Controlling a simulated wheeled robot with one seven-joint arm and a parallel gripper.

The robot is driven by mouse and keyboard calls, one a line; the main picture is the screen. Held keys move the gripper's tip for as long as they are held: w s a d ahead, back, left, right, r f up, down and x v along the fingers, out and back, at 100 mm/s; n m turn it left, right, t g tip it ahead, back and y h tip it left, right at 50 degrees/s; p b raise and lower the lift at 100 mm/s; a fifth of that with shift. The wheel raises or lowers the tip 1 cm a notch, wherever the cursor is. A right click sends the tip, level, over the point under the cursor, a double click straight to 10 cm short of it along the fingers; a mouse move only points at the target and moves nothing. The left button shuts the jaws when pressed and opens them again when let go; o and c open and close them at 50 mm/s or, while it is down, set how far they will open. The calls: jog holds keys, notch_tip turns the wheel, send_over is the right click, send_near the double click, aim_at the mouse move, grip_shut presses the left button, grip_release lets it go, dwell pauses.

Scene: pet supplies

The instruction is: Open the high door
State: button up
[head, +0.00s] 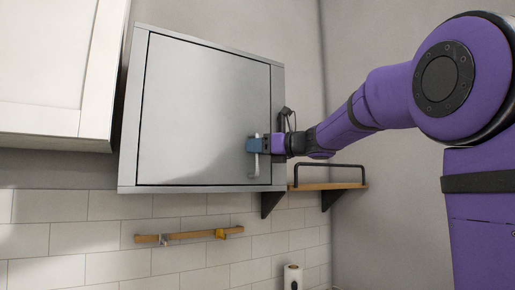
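The high door (200,105) is a flat grey metal panel on a wall cabinet (278,90). It sits closed in its frame as far as I can see. A vertical bar handle (256,166) is near the door's lower right edge. My gripper (254,145) is at the handle, reaching in from the right, with its blue fingers over the handle's upper part. The fingers overlap in this view, so I cannot tell whether they are shut on the handle or just around it.
A white cabinet (50,60) hangs at the left. A wooden shelf (330,186) with a dark rail is below right of the metal cabinet. A wooden wall rail (190,236) is below the door. A paper roll (293,277) stands at the bottom. Space in front of the door's left part looks clear.

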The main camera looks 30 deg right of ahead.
grip_shut()
